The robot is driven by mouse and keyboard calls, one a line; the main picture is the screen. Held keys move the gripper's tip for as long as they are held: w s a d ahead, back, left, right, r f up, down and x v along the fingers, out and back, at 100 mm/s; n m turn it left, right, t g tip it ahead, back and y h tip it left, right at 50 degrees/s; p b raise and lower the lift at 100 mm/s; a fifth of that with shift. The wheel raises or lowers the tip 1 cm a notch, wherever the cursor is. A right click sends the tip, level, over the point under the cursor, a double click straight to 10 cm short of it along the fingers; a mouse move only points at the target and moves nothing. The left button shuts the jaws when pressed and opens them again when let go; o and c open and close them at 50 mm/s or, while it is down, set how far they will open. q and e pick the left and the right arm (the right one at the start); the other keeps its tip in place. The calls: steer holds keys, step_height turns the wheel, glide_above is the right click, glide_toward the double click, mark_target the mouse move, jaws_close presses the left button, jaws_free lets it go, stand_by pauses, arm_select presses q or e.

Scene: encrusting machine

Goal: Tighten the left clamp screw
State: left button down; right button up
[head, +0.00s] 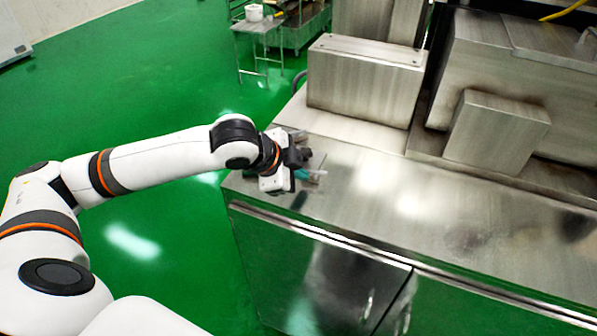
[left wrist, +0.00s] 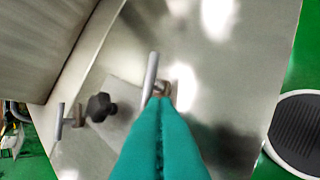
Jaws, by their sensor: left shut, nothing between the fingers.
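My left gripper (head: 306,176) is over the left end of the steel table. In the left wrist view its teal fingers (left wrist: 163,140) are pressed together with nothing between them. Their tips are at the base of a metal clamp screw with a bar handle (left wrist: 151,72); I cannot tell whether they touch it. A second clamp screw with a bar handle (left wrist: 60,122) stands farther left in that view, beside a black knob (left wrist: 101,107). I cannot tell which screw is the left one. In the head view the gripper mostly hides the clamp. My right gripper is not in view.
The steel table top (head: 400,205) is bare to the right of the gripper. Steel machine housings (head: 365,82) rise behind it. The green floor (head: 130,100) is open on the left, with a small side table (head: 256,28) at the back.

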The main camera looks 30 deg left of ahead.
arm_select(q)
steer(key=shift+d, duration=0.2)
stand_by(0.6)
steer(key=shift+s+d+p, duration=0.2)
steer(key=shift+d+p, duration=0.3)
steer(key=shift+d, duration=0.1)
